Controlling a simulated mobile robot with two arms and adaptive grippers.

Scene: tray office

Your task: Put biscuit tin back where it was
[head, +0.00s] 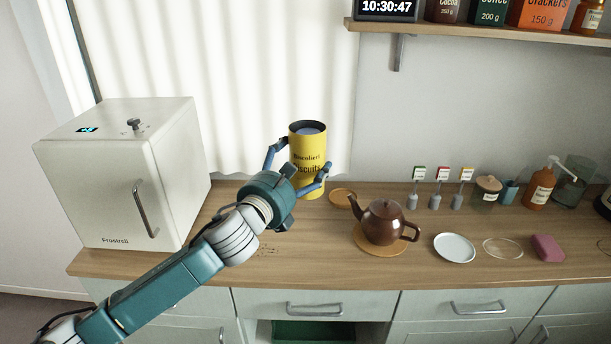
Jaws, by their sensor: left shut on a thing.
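The biscuit tin (308,182) is a yellow cylinder with dark lettering and a dark rim around its top. It is upright near the back of the wooden counter, in front of the white curtain. My left gripper (304,163) is shut on the tin, one finger on each side of it. I cannot tell whether the tin's base touches the counter or is just above it. My right gripper is not in view.
A white fridge (120,180) stands left. Right of the tin are a round brown coaster (341,197), a brown teapot (384,222) and a white plate (454,247). A shelf (480,34) holding a clock and packages hangs upper right. Crumbs (267,250) lie near the front.

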